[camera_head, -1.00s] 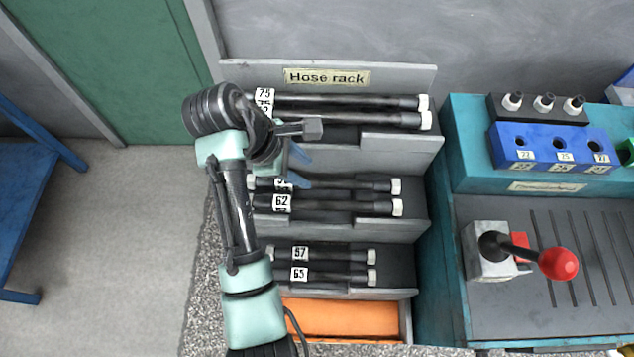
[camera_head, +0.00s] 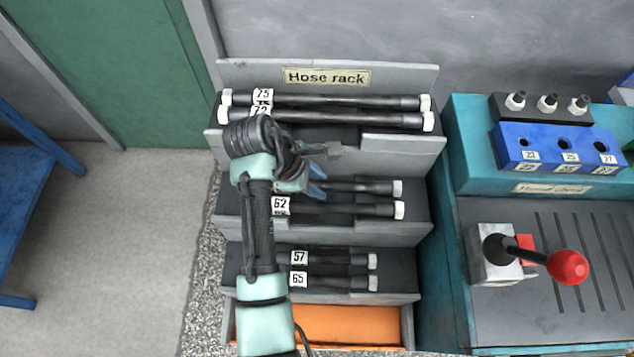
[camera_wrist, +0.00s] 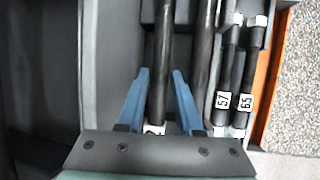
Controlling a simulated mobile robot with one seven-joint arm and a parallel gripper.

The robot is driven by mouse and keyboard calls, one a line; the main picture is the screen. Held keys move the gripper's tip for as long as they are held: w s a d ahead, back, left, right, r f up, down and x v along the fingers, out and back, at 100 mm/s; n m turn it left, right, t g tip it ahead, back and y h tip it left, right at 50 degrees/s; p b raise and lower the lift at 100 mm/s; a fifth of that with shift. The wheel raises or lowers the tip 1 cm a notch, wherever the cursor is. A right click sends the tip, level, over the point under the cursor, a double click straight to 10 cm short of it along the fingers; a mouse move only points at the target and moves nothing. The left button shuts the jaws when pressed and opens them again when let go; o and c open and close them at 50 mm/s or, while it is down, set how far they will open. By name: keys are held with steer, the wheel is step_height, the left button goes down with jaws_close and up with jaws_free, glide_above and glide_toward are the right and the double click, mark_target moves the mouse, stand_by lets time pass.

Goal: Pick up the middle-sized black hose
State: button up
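Two middle-sized black hoses with white ends lie on the rack's middle step. The rear one (camera_head: 362,187) is partly hidden by my gripper, and the front one (camera_head: 345,209) carries a label 62. My gripper (camera_head: 316,181) is over the left part of the rear hose. In the wrist view, its two blue fingers (camera_wrist: 160,74) are apart, with the rear hose (camera_wrist: 160,95) running between them. The front hose (camera_wrist: 205,55) lies outside the right finger. I cannot tell how far the fingertips reach down beside the hose.
The hose rack (camera_head: 405,235) has longer hoses (camera_head: 350,102) on its top step and shorter hoses (camera_head: 335,270) labelled 57 and 65 on its lowest step. A teal workbench (camera_head: 445,250) with a red-knobbed lever (camera_head: 567,266) stands right of the rack.

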jaws_close()
stand_by(1.2)
